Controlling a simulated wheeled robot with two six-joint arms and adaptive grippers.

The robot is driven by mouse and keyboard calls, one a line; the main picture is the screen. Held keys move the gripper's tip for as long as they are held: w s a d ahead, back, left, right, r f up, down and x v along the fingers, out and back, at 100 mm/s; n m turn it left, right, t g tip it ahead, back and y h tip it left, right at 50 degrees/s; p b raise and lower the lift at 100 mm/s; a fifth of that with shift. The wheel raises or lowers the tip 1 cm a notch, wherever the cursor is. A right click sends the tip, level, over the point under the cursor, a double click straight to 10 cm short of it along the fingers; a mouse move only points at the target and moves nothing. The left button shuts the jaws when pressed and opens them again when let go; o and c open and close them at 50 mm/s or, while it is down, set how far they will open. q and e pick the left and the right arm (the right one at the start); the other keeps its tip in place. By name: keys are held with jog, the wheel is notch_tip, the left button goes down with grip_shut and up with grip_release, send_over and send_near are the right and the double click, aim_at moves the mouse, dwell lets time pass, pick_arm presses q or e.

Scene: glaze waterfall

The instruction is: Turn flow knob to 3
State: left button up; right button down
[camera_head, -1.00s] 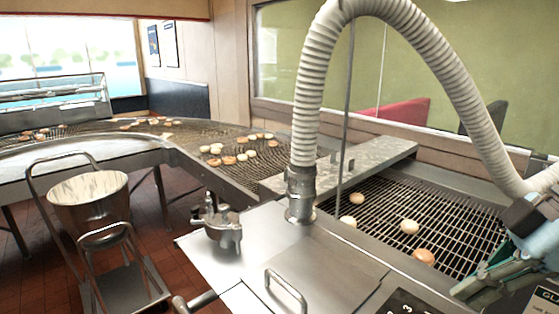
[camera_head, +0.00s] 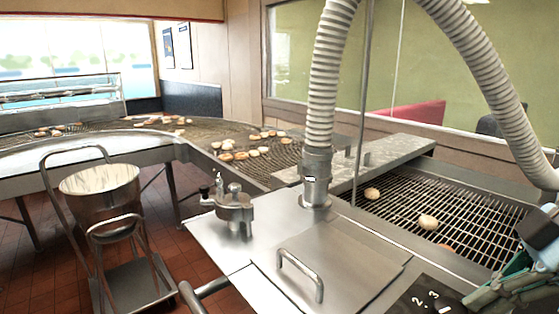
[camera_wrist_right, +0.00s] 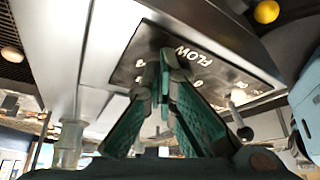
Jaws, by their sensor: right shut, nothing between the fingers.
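A dark panel (camera_head: 428,296) with white numbers, 2 and 3 among them, lies at the bottom right of the head view. In the right wrist view the same panel (camera_wrist_right: 215,75) carries the word FLOW, seen turned over. My right gripper (camera_wrist_right: 167,62) has its teal fingers closed together, with the tips over the panel beside the word. I cannot make out the flow knob or its setting; the fingertips cover part of the panel. My right gripper also shows at the right edge of the head view (camera_head: 474,298), low over the panel's right side. My left gripper is not in view.
A steel lid with a handle (camera_head: 302,276) and a hose (camera_head: 330,95) stand left of the panel. A wire conveyor (camera_head: 462,213) with doughnuts runs behind. A small metal pot (camera_head: 235,212) sits on the counter's left corner. A bucket (camera_head: 98,190) stands on a cart.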

jog(key=shift+s+r, duration=0.1)
jog(key=shift+a, duration=0.2)
jog(key=shift+a, duration=0.15)
dwell(0.6)
jog(key=shift+b, duration=0.35)
jog(key=shift+s+a+b, duration=0.2)
jog(key=shift+s+b, duration=0.45)
jog(key=shift+b, duration=0.25)
jog(key=shift+s+a, duration=0.1)
jog(key=shift+s, duration=0.05)
jog(key=shift+s+a+b, duration=0.25)
jog(key=shift+s+b, duration=0.05)
jog(key=shift+b, duration=0.2)
